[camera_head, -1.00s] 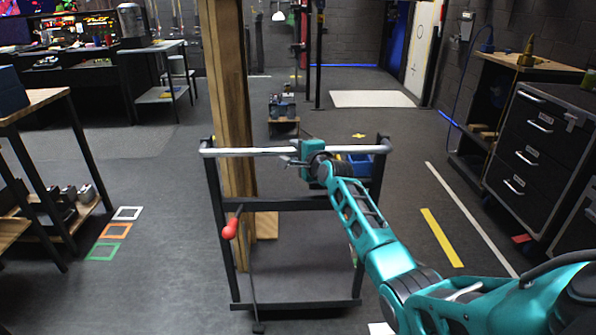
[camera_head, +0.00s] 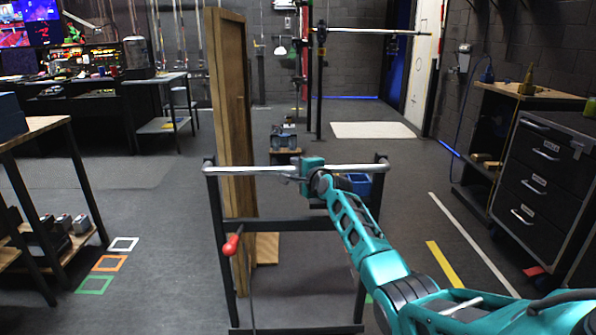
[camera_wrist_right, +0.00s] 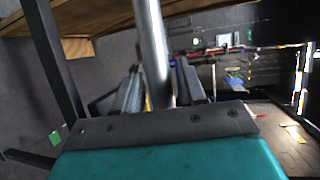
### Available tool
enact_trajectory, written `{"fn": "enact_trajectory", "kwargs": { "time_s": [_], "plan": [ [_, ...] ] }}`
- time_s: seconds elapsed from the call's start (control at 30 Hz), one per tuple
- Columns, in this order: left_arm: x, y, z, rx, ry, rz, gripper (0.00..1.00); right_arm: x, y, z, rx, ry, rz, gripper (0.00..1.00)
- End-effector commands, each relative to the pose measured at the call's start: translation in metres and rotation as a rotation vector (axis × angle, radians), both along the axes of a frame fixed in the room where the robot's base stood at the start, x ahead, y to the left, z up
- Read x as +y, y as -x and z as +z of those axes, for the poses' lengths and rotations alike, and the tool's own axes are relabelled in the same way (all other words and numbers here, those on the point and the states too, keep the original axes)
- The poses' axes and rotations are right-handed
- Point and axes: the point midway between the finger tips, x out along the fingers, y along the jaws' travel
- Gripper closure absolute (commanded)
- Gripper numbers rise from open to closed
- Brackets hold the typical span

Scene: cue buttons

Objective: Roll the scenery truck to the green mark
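The scenery truck is a dark wheeled frame with a silver push bar (camera_head: 258,170), a low deck and a tall wooden flat (camera_head: 230,130) standing on it. A red-knobbed lever (camera_head: 231,245) is at its near side. My right gripper (camera_head: 306,174) is at the middle of the push bar; in the right wrist view its fingers (camera_wrist_right: 160,95) are on both sides of the bar, closed around it. My left gripper is out of view.
An orange square (camera_head: 109,263) and a white square (camera_head: 123,244) lie beyond the green one. A shelf table (camera_head: 38,128) stands at far left, black drawers (camera_head: 540,180) at right. Yellow (camera_head: 445,264) and white floor lines run right of the truck. Floor between truck and marks is clear.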

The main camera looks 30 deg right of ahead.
Motion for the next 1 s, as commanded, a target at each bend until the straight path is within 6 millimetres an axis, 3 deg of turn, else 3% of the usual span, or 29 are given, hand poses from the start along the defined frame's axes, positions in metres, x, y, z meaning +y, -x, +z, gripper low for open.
{"fn": "enact_trajectory", "kwargs": {
  "time_s": [0.1,0.47,0.67,1.0],
  "plan": [
    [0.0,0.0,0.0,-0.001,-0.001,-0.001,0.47,0.0,0.0,0.0,-0.001,0.0,0.0,0.49],
    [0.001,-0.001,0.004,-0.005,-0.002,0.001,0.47,0.001,0.005,0.002,-0.001,0.0,0.001,0.49],
    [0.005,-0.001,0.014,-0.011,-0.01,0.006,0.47,0.004,0.026,0.007,0.0,0.001,0.0,0.49],
    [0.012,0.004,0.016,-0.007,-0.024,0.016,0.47,0.012,0.077,0.015,0.0,0.001,-0.001,0.49]
  ]
}}
